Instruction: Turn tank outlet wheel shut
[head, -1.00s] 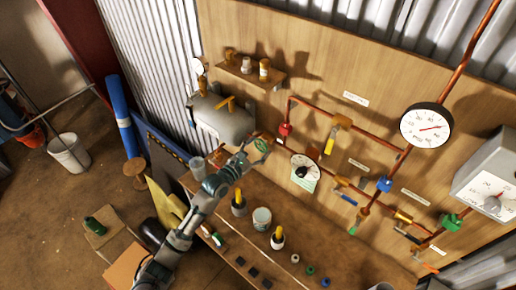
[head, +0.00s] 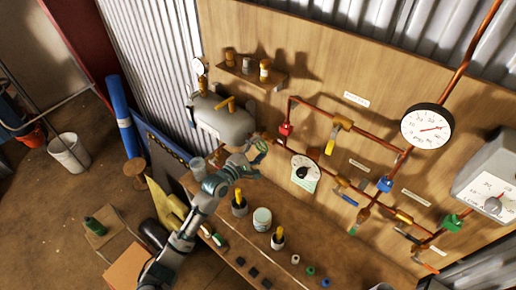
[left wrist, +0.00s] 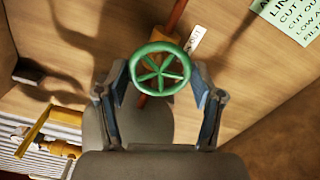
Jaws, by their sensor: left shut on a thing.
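The tank (head: 222,124) is a grey horizontal vessel against the back board. Its outlet wheel (left wrist: 161,47) is a green spoked handwheel, set on a copper pipe (left wrist: 176,15) in the left wrist view. In the head view, the wheel is mostly hidden by my left gripper (head: 258,152), just right of the tank. In the left wrist view, the two fingers of my left gripper (left wrist: 160,90) stand on either side of the wheel, shut on its rim. My right gripper is in neither view.
A bench (head: 330,255) below the board carries a pale tub (head: 262,218), yellow-handled tools in dark cups and small parts. Copper pipes with valves and a round gauge (head: 427,126) lie to the right. A small shelf (head: 270,80) sits above.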

